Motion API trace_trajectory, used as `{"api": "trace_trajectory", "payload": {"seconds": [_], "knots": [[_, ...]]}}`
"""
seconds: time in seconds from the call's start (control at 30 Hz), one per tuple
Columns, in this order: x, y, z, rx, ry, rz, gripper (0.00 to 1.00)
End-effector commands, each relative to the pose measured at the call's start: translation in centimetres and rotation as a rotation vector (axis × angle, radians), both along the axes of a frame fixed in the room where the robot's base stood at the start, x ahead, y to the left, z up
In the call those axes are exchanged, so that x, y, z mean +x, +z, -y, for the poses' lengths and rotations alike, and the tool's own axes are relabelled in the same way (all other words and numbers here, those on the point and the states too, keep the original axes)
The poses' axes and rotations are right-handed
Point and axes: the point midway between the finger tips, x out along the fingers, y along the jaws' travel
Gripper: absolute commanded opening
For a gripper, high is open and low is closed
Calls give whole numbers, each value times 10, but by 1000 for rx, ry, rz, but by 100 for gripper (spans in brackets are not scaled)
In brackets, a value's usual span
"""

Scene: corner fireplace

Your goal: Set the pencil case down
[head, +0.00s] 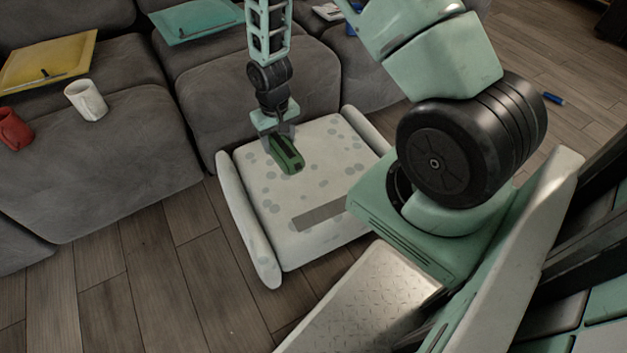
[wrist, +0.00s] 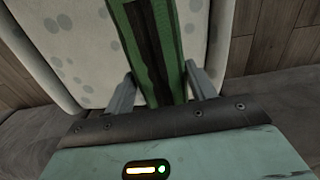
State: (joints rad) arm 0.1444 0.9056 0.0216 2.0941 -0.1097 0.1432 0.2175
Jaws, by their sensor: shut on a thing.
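The pencil case is the green, long object with a dark strip (head: 286,155), at the top left part of a pale spotted cushion-like pad (head: 300,237) in the head view. My gripper (head: 283,135) points down and is shut on the pencil case. In the wrist view the green case (wrist: 153,40) runs up between the two grey fingers of my gripper (wrist: 160,90), with the pad (wrist: 60,50) behind it. I cannot tell whether the case touches the pad or hangs just above it.
A grey sofa (head: 110,165) stands behind and left of the pad. On it are a white mug (head: 86,100), a red mug (head: 13,130), a yellow folder (head: 48,62) and a teal folder (head: 195,20). A blue object (head: 553,98) lies on the wooden floor at right.

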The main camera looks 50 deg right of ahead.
Motion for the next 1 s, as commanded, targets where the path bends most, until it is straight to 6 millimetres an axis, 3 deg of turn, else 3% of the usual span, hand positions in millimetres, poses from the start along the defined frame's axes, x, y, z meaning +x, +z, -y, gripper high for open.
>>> {"api": "trace_trajectory", "payload": {"seconds": [0.03,0.43,0.7,1.0], "knots": [[3,-17,3,0,-10,5,29],[6,-35,11,-1,-40,0,29],[6,-83,11,-1,-40,0,29],[6,-117,11,-1,-40,0,29]]}}
